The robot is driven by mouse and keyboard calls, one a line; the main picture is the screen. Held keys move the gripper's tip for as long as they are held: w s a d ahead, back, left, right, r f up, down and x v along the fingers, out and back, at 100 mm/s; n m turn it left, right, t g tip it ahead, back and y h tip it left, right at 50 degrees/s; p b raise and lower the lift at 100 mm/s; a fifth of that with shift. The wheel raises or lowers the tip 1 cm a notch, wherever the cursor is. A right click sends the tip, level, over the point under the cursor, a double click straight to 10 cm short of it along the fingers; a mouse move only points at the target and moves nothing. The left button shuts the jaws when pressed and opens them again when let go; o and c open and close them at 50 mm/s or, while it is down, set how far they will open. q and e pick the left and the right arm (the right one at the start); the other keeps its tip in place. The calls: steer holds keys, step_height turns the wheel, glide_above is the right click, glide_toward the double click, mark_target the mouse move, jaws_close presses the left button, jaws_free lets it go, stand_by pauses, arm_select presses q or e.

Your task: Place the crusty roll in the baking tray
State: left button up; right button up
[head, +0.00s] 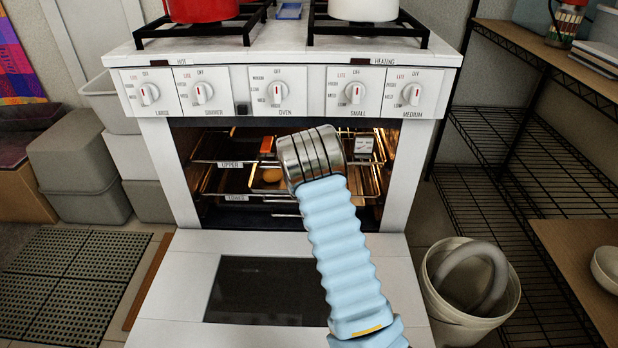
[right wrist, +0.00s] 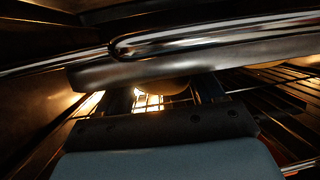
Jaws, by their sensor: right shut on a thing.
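The crusty roll (head: 272,175) shows as a small rounded tan thing low inside the open oven in the head view. In the right wrist view a rounded tan surface, which looks like the roll (right wrist: 166,88), sits between the fingers of my right gripper (right wrist: 170,94). That gripper is shut on it, inside the oven. In the head view my right arm hides the gripper. A shiny metal rim (right wrist: 215,38) crosses just above the fingers in the right wrist view; I cannot tell whether it is the baking tray's. My left gripper is not in view.
The oven's door (head: 190,290) is folded down. Wire racks (right wrist: 285,95) and the oven walls closely surround the gripper. An orange item (head: 267,145) and a white item (head: 363,146) are inside. A bucket (head: 470,290) stands right of the door.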

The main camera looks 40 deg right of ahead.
steer(key=shift+f, duration=0.3)
steer(key=shift+f, duration=0.2)
steer(key=o, duration=1)
steer(key=shift+r, duration=0.15)
steer(key=shift+s+a+r, duration=0.1)
steer(key=shift+s+a, duration=0.05)
steer(key=shift+a, duration=0.05)
steer(key=v, duration=1.1)
steer(key=shift+s+a, duration=0.15)
steer(key=shift+s, duration=0.1)
